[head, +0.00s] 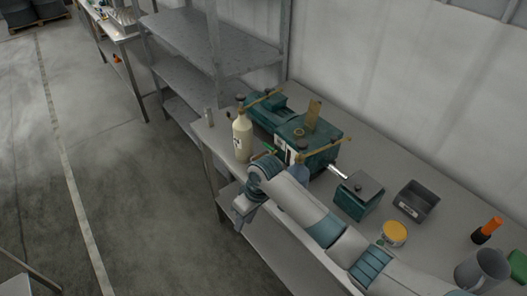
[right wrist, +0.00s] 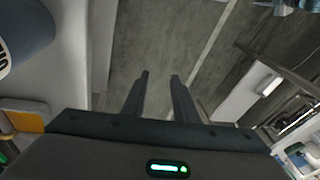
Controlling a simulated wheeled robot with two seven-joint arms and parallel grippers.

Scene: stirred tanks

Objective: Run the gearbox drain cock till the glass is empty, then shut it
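The green gearbox (head: 318,140) with brass-coloured bars stands on the bench beside a green motor (head: 268,108). A pale strip on its near side (head: 280,151) may be the glass; its level is too small to read. I cannot make out the drain cock; my right arm covers part of the gearbox's near side. My right gripper (head: 239,222) is at the bench's front edge, in front of the gearbox and apart from it. In the right wrist view its two fingers (right wrist: 160,76) stand apart with only floor between them. My left gripper is not in view.
A cream bottle (head: 242,137) stands left of the gearbox. To the right are a green box (head: 358,197), a dark bin (head: 417,201), a yellow-lidded tub (head: 395,234), an orange-handled tool (head: 487,230) and a grey jug (head: 482,270). Metal shelving (head: 215,45) rises behind left.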

